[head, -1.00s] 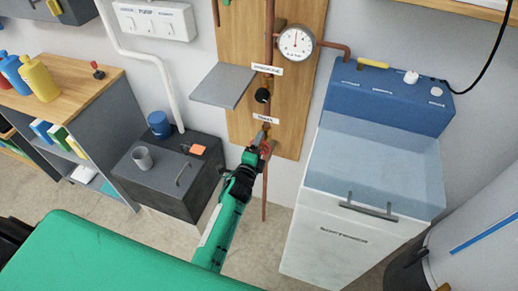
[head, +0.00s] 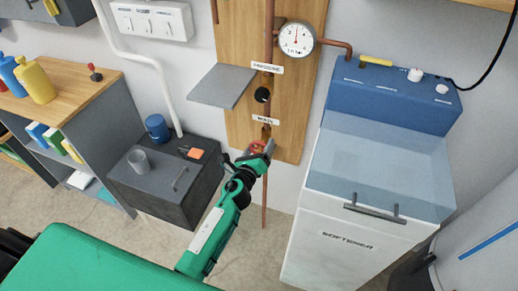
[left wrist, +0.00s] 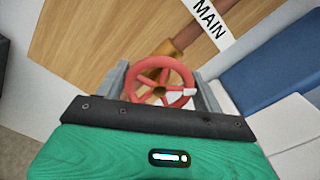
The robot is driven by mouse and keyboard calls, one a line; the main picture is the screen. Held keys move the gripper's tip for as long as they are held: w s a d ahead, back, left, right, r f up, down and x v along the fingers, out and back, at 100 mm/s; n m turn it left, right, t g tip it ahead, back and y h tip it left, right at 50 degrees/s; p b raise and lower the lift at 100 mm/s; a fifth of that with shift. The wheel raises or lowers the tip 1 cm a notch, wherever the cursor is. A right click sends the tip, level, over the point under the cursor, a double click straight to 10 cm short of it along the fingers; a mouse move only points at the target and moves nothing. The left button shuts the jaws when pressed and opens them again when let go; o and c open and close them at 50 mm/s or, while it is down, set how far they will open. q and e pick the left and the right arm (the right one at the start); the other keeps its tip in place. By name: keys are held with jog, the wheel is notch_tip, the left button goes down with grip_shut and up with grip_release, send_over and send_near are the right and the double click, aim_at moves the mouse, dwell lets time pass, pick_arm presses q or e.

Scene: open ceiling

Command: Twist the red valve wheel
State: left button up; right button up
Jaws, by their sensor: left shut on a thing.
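The red valve wheel (left wrist: 164,66) sits on a brass fitting of the copper pipe in the left wrist view, with a white mark on its rim at the right. In the head view the wheel (head: 257,147) shows only as a bit of red below the lower pipe label, partly hidden by my gripper. My left gripper (head: 263,150) is at the wheel. In the left wrist view its two grey fingers (left wrist: 162,88) stand on either side of the wheel and are shut on it. My right gripper is not in view.
A wooden board (head: 290,115) carries the copper pipe, a round gauge (head: 297,39) and a grey shelf (head: 222,86). A white softener cabinet (head: 335,240) stands close on the right. A dark box (head: 150,190) with a cup on it stands on the left.

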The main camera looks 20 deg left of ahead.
pick_arm(q)
jog(key=shift+m, duration=1)
jog(key=shift+m+p, duration=0.3)
jog(key=shift+m, duration=0.6)
jog(key=m+p, duration=0.1)
jog(key=m, duration=0.2)
jog(key=shift+d+r+m, duration=0.1)
jog(key=shift+d+m, duration=0.05)
jog(key=shift+m, duration=0.25)
jog(key=shift+m+p, duration=0.5)
jog(key=shift+m, duration=0.1)
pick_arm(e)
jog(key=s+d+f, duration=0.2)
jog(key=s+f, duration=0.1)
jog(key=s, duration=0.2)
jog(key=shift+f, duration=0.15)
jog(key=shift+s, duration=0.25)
pick_arm(q)
jog(key=o, duration=1)
jog(key=shift+s, duration=0.15)
